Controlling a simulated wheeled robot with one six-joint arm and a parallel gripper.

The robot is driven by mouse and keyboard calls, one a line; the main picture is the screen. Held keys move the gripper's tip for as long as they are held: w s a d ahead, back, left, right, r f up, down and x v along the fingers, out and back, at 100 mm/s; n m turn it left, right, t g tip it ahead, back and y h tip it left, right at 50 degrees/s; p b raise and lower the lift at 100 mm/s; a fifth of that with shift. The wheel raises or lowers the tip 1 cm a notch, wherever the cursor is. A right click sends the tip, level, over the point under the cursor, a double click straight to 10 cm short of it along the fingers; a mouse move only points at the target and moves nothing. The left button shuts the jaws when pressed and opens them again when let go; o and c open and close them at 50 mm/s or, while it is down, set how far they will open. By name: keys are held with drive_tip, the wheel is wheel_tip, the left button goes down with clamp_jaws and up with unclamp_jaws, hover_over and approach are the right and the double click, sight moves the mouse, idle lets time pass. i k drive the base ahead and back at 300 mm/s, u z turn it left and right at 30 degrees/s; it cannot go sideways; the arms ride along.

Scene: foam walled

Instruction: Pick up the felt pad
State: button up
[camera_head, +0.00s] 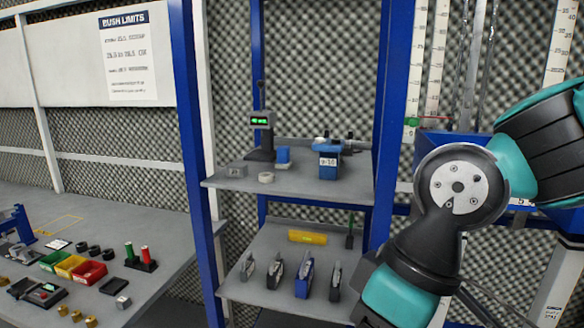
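I cannot single out the felt pad for certain in the head view. Small pieces that are hard to tell apart include a flat pale square (58,244) on the left bench, a grey block (237,170) and a pale ring (265,177) on the upper shelf. My arm fills the right side of the picture, in teal and black. My gripper is not in the frame, so its state and anything in it are hidden.
The blue-posted rack holds an upper shelf (220,181) with a gauge (261,135) and a blue box (329,163), and a lower shelf (262,250) with several upright tools. The left bench (150,220) bears green, yellow and red bins (89,273); its right part is mostly clear.

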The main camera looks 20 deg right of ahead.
sight(283, 152)
drive_tip(key=u, duration=0.75)
drive_tip(key=i, duration=1.2)
drive_tip(key=z, duration=0.6)
